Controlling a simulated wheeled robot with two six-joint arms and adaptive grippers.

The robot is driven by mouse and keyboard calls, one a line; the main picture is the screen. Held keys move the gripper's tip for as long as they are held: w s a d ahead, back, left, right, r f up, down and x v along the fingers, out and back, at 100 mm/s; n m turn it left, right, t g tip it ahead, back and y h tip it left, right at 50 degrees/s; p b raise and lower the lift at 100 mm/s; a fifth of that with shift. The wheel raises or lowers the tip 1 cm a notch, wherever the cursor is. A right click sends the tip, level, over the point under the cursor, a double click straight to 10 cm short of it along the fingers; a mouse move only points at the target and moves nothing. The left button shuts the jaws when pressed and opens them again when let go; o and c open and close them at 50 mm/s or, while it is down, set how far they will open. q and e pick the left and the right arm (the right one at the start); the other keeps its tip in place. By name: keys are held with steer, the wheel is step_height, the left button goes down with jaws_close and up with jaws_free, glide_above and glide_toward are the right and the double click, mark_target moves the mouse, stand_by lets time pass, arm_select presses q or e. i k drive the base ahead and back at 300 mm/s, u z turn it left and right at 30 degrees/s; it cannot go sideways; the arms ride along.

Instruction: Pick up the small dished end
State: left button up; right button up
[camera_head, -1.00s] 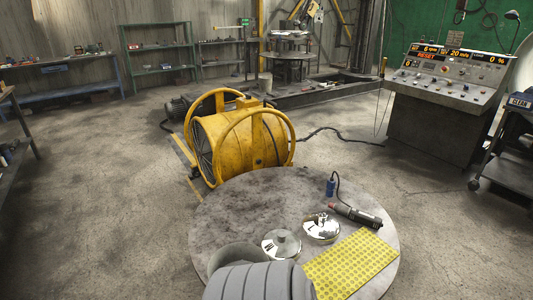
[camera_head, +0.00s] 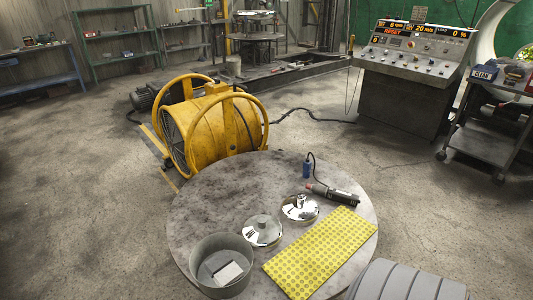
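Two shiny dished metal ends lie close together on a round grey table (camera_head: 215,190). One dished end (camera_head: 262,234) is nearer and to the left, with a dull, flat-looking middle. The other dished end (camera_head: 293,212) is behind it to the right and has a small knob on top. They look close in size, so I cannot tell for sure which is the small one. Neither of my grippers is in view, and nothing is seen holding either dished end.
A grey open tub (camera_head: 205,248) holding a pale block stands at the table's front left. A yellow patterned mat (camera_head: 320,252) lies at the right. A corded polishing tool (camera_head: 335,195) and a blue cylinder (camera_head: 306,169) lie behind. A yellow drum machine (camera_head: 205,130) stands beyond the table.

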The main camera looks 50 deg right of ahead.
mark_target(264, 232)
steer(key=i, duration=0.85)
steer(key=z, duration=2.75)
